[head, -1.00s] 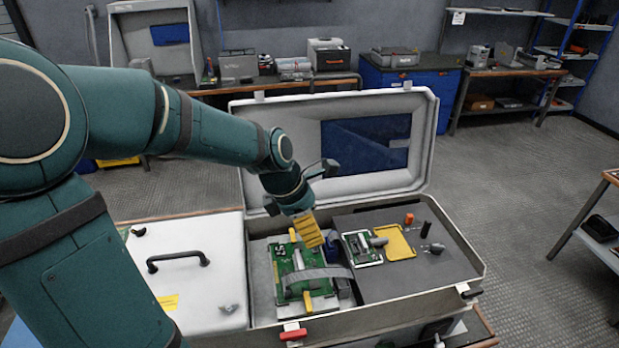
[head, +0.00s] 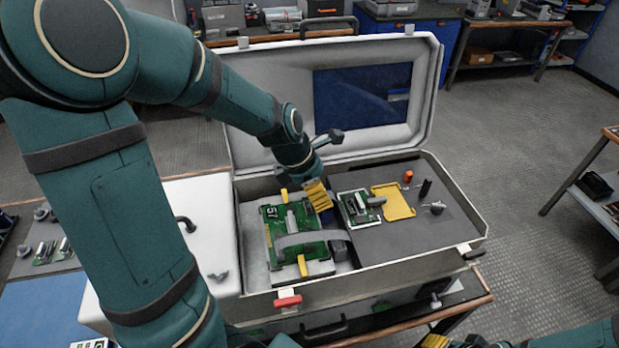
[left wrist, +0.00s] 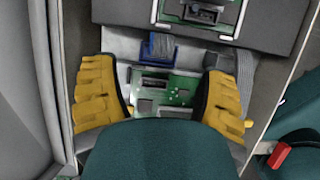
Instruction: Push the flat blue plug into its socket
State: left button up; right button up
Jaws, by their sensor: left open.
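A blue plug-like block (left wrist: 158,47) lies beyond the green circuit board (left wrist: 180,92) in the left wrist view. The board (head: 270,215) sits in the left bay of the open case in the head view, with a grey ribbon strap (head: 300,239) across it. A dark slot-like connector (left wrist: 154,83) shows on the board; I cannot tell if it is the plug's socket. My left gripper (head: 318,200) is open and empty above the board's right edge; its yellow fingers (left wrist: 162,92) stand apart on both sides. My right gripper (head: 436,342) is partly cut off at the bottom edge.
The case lid (head: 250,110) stands open behind. A dark foam panel (head: 400,235) right of the board holds a smaller green board (head: 355,208), a yellow tray (head: 394,201) and small cylinders. A white lid with a handle (head: 190,200) lies left. A red latch (head: 287,301) is in front.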

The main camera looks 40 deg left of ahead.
pick_arm(q)
jog(key=shift+b+x, duration=0.55)
jog(key=shift+x, duration=1.8)
jog(key=c, duration=1.3)
